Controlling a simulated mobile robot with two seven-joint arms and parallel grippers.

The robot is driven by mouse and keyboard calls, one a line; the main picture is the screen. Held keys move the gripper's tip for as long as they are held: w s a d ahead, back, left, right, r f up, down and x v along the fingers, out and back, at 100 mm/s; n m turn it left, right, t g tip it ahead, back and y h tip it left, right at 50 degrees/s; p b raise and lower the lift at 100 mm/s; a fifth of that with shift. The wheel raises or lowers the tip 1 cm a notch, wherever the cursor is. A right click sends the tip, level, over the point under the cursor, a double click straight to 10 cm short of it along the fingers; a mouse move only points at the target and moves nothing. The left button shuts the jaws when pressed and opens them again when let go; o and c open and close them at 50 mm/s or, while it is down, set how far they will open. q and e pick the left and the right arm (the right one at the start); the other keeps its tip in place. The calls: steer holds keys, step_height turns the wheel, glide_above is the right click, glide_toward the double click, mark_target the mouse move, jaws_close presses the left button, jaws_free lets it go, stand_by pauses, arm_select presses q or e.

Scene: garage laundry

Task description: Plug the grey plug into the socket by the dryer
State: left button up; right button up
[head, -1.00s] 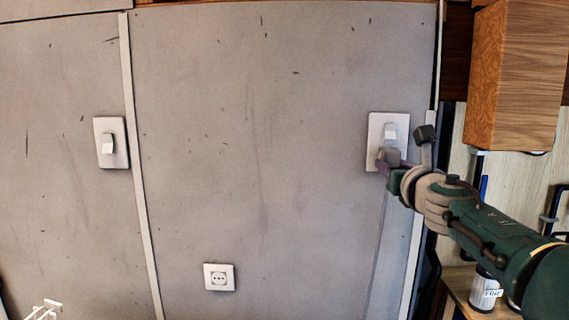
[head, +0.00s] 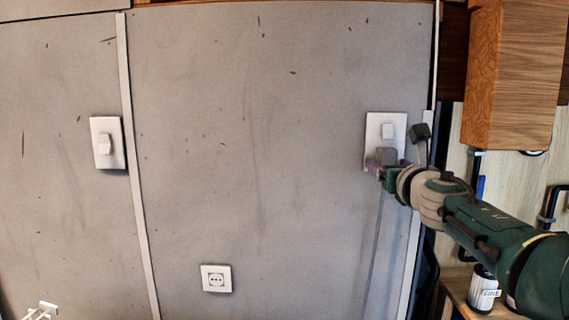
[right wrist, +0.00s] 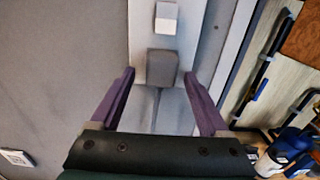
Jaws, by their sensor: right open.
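The grey plug (head: 386,155) is at the lower half of a white wall plate (head: 372,128), below a white block-like switch (head: 387,131). In the right wrist view the plug (right wrist: 163,68) sits against the plate (right wrist: 139,40), with its grey cord (right wrist: 156,108) hanging straight down. How deep it is seated cannot be told. My right gripper (head: 379,168) is at the plate's lower edge. In its wrist view its purple fingers (right wrist: 160,75) are open, one on each side of the plug, with gaps visible. No dryer is recognisable.
A round-holed socket (head: 216,279) is low on the grey wall, and a switch plate (head: 107,143) is at left. A wooden cabinet (head: 510,80) hangs above my right arm. A labelled can (head: 483,290) stands below it. The wall's middle is clear.

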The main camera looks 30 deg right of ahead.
steer(key=shift+s+a+r+p, duration=0.1)
steer(key=shift+s+a+p, duration=0.1)
steer(key=shift+s+p, duration=0.15)
steer(key=p+v, duration=0.4)
steer(key=v, duration=0.5)
steer(key=shift+p, duration=0.3)
